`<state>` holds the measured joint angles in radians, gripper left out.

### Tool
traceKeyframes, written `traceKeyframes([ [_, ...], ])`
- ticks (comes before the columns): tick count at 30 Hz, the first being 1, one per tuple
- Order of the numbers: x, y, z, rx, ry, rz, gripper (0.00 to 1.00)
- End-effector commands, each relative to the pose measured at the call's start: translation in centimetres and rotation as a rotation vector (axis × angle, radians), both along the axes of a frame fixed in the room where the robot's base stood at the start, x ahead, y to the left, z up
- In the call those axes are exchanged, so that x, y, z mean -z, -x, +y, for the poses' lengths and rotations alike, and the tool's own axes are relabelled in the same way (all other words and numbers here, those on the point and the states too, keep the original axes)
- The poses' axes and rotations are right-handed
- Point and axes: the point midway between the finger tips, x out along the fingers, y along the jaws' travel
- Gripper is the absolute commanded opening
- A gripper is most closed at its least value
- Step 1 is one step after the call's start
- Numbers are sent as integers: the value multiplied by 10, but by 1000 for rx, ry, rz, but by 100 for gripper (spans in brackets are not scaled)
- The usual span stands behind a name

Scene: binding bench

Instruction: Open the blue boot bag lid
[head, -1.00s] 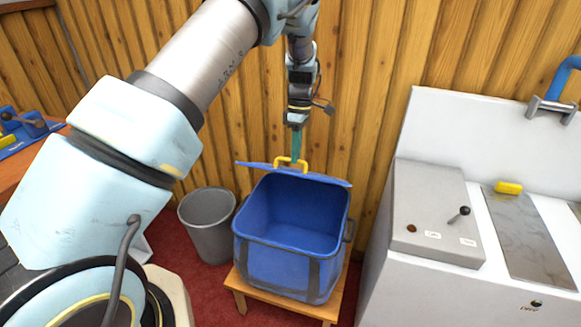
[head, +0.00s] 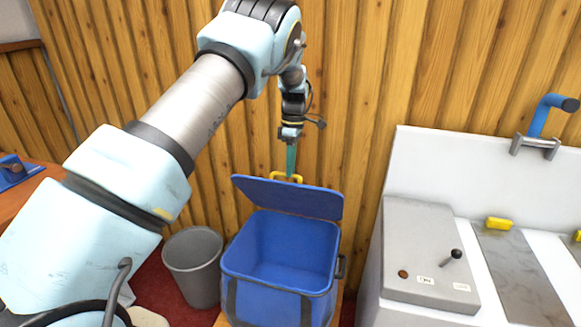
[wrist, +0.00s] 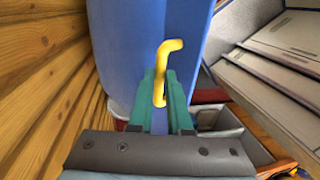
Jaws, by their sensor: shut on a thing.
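The blue boot bag (head: 265,302) stands open on a small wooden stool, its empty inside showing in the head view. Its blue lid (head: 287,199) is raised at the back edge and leans up near the plank wall. A yellow handle (head: 286,177) sits on the lid's top edge. My gripper (head: 291,163) comes down from above with its green fingers shut on the handle. In the wrist view the yellow handle (wrist: 162,75) lies between the green fingertips, with the blue lid (wrist: 140,40) behind it.
A grey bin (head: 193,267) stands left of the bag on the red carpet. A white and grey machine (head: 420,250) with a black-knobbed lever stands close on the right. The wooden plank wall (head: 370,90) is right behind the lid. An orange bench is at the far left.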

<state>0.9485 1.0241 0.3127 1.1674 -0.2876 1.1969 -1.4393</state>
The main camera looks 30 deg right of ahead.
Motion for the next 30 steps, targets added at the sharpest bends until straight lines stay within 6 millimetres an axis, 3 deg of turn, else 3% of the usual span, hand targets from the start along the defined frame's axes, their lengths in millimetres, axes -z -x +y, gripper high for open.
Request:
traceKeyframes([
  [18, 2, -1, 1, -1, -2, -1, 0],
  [19, 2, -1, 1, -1, -2, -1, 18],
  [27, 1, -1, 1, -1, -1, -1, 47],
  [30, 1, -1, 1, -1, -1, -1, 47],
])
